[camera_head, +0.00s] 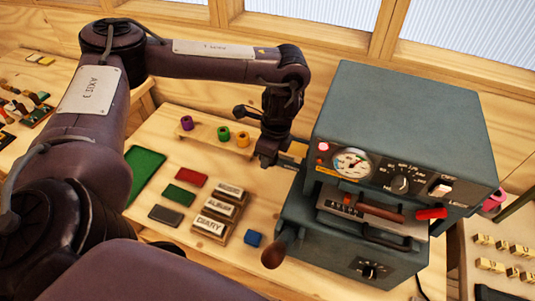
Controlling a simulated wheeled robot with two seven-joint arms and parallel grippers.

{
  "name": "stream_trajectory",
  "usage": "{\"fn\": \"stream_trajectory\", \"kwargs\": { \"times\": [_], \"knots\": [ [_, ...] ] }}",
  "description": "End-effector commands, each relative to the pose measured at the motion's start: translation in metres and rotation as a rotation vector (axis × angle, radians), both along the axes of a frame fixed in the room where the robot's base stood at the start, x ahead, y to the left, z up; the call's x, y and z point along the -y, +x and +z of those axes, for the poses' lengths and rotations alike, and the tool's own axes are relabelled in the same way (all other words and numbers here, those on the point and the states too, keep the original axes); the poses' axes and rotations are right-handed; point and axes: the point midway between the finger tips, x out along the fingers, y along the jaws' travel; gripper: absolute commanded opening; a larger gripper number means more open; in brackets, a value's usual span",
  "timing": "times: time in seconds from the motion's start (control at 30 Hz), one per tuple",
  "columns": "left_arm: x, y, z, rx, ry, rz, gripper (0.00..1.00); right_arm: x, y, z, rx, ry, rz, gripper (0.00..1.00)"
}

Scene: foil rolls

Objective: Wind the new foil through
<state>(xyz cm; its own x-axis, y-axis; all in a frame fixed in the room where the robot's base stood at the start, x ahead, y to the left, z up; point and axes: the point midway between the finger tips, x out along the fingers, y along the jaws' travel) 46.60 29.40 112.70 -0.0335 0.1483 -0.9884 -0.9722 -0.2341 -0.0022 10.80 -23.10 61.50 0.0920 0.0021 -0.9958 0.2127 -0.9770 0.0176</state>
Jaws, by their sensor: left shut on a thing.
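The grey foil machine (398,125) stands at the right, with a round gauge, a lit red lamp and a dark-handled front tray. Purple (187,123), green (223,133) and orange (243,139) foil rolls stand on a wooden rack left of my gripper. A pink roll (494,200) shows at the machine's right side. My right gripper is out of view.
A lever with a brown knob (274,255) juts from the machine's front left. Brass type pieces (505,255) lie at the right.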

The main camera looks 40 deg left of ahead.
Motion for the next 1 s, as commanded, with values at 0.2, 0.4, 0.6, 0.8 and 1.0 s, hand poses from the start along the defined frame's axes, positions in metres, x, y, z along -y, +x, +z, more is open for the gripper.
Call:
{"fn": "stream_trajectory", "kwargs": {
  "times": [0.2, 0.4, 0.6, 0.8, 1.0],
  "knots": [
    [0.0012, 0.0000, -0.0011, -0.004, 0.018, 0.000, 0.00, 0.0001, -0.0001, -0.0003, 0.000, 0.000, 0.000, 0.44],
    [0.0012, -0.0004, -0.0016, -0.007, 0.020, 0.000, 0.00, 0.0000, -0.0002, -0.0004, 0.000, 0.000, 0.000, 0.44],
    [0.0014, -0.0007, -0.0020, -0.007, 0.019, -0.001, 0.26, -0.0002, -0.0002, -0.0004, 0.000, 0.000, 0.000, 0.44],
    [0.0011, -0.0006, -0.0014, -0.007, 0.020, -0.001, 0.44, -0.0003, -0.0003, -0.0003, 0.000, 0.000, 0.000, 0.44],
    [0.0008, -0.0004, -0.0006, -0.007, 0.020, -0.001, 0.44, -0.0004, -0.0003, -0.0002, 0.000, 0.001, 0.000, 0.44]
  ]
}}
